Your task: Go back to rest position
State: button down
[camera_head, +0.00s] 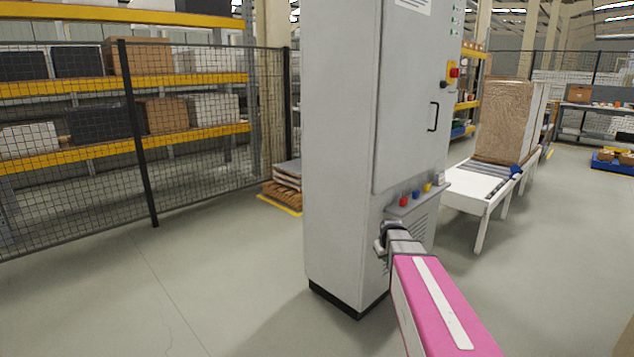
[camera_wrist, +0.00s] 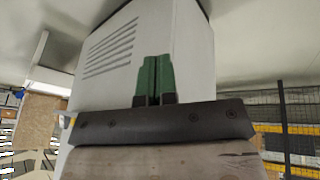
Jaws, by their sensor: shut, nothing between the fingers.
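My gripper (camera_wrist: 153,80) shows in the wrist view as two green fingers standing side by side, shut with nothing between them. In the head view my pink arm reaches forward from the lower right, and my gripper (camera_head: 384,240) is at its far end, in front of the tall grey control cabinet (camera_head: 340,130). In the wrist view the cabinet (camera_wrist: 195,55) stands beyond the fingers, with its slotted vent at the left. I cannot tell whether the fingertips touch it.
A white roller conveyor (camera_head: 480,186) with tall brown panels (camera_head: 503,120) stands at the right. A mesh fence (camera_head: 190,130) runs at the left. The floor (camera_head: 170,285) at left is clear.

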jog(key=s+a+f+m+g, duration=0.1)
jog(key=s+a, duration=0.1)
jog(key=s, duration=0.6)
jog(key=s+a+f+m+g, duration=0.1)
jog(key=s+a+f+g, duration=0.1)
jog(key=s, duration=0.5)
jog(key=s+a+f+m+g, duration=0.1)
jog(key=s+a+f, duration=0.1)
jog(key=s, duration=0.6)
jog(key=shift+s+a+g, duration=0.3)
jog(key=shift+s+a, duration=0.05)
jog(key=shift+a, duration=0.55)
